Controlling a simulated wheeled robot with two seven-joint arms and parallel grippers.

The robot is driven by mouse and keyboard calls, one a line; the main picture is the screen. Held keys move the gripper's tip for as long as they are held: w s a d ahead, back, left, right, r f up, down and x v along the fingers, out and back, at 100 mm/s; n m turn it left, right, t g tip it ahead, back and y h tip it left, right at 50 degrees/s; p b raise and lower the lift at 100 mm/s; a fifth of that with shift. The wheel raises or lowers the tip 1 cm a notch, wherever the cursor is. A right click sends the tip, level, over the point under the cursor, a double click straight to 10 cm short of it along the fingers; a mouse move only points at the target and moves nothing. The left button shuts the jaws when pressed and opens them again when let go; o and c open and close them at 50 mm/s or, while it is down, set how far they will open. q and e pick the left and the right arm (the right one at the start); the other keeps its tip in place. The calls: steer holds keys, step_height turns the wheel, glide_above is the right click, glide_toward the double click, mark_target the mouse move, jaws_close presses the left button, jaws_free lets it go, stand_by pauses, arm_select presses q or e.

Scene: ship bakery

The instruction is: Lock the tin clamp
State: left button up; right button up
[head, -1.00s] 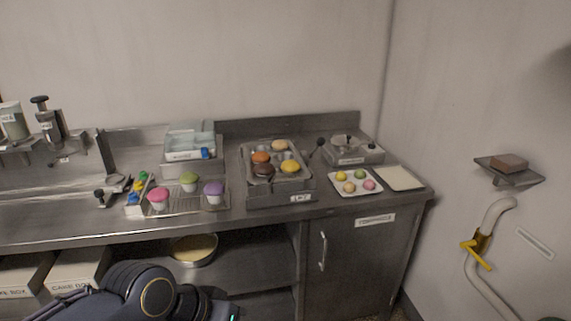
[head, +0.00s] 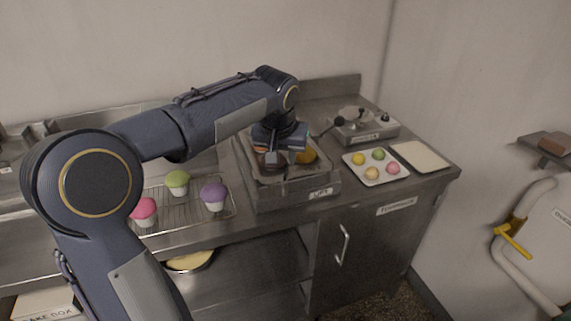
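The muffin tin (head: 325,178) sits in a metal holder on the steel counter, with a label on its front. My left arm reaches over it from the left. My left gripper (head: 281,158) points down over the tin and hides much of it, including most of the buns. An orange-yellow bun (head: 306,156) shows beside the fingers. Whether the fingers touch anything is not clear, nor whether they are open. A thin lever with a dark knob (head: 326,126) stands at the tin's back right corner, apart from the gripper. My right gripper is not in view.
A metal device (head: 365,130) with a dark knob stands at the back right. A white tray (head: 379,180) of small coloured balls and a pale board (head: 421,156) lie right of the tin. A wire rack (head: 185,220) with cupcakes is at the left.

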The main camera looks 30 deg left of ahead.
mark_target(286, 172)
arm_select(q)
steer(key=x, duration=0.5)
steer(key=shift+f, duration=0.35)
jaws_close()
